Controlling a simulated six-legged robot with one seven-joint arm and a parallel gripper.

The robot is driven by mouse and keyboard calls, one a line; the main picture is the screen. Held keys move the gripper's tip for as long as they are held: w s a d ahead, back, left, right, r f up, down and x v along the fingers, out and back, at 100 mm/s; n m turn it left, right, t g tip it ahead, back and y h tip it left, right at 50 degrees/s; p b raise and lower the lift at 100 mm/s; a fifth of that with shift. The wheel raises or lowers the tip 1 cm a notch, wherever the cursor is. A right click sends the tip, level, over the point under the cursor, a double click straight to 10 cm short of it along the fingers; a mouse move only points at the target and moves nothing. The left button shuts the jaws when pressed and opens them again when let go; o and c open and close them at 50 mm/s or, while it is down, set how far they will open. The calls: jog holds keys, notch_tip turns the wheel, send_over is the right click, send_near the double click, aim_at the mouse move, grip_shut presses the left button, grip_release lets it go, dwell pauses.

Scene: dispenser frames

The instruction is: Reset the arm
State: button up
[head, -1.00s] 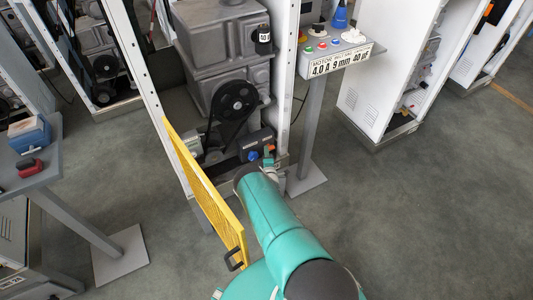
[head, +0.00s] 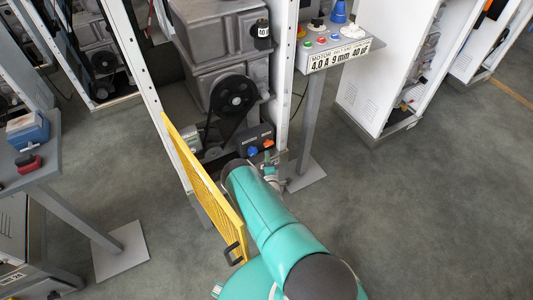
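My teal arm reaches up from the bottom centre of the head view toward the open dispenser frame. My gripper (head: 270,169) shows only in small part, just past the arm's dark end, low in front of the frame. Its fingers are too small and too hidden to tell open from shut. A dark control box (head: 256,141) with a blue and an orange knob sits just behind it. I cannot tell whether the gripper touches the box.
A yellow mesh door (head: 203,184) stands open close along the arm's left. A pedestal panel (head: 339,52) stands right of the frame. A grey table (head: 30,172) is at the left. The floor at the right (head: 440,210) is clear.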

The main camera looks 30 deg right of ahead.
jog(key=shift+s+a, duration=0.2)
jog(key=shift+s, duration=0.2)
dwell(0.3)
